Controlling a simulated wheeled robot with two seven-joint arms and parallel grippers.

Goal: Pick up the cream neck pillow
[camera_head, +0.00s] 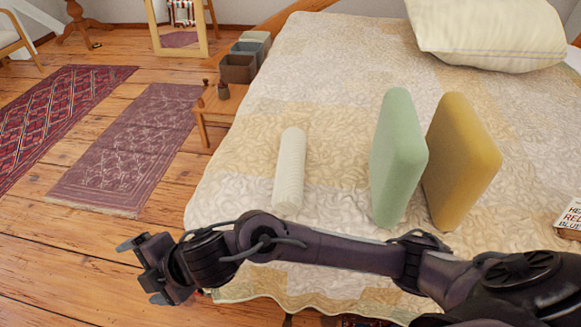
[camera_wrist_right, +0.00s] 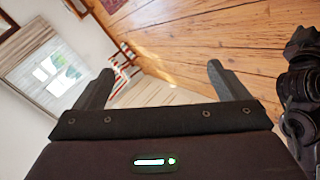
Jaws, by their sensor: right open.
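The cream neck pillow (camera_head: 290,170) is a pale, ribbed roll. It lies on the left part of the bed, with its length running away from me. My right arm reaches across the front of the bed. My right gripper (camera_head: 142,271) is at the lower left, beyond the bed's left edge, apart from the pillow. In the right wrist view the gripper (camera_wrist_right: 160,75) has its two fingers wide apart with nothing between them. The pillow does not show in the right wrist view. My left gripper is in neither view.
A green cushion (camera_head: 397,160) and a yellow cushion (camera_head: 460,160) stand upright right of the roll. A large cream pillow (camera_head: 490,35) lies at the back of the bed (camera_head: 330,60). A book (camera_head: 570,217) is at the right edge. A low wooden table (camera_head: 215,105) stands left of the bed.

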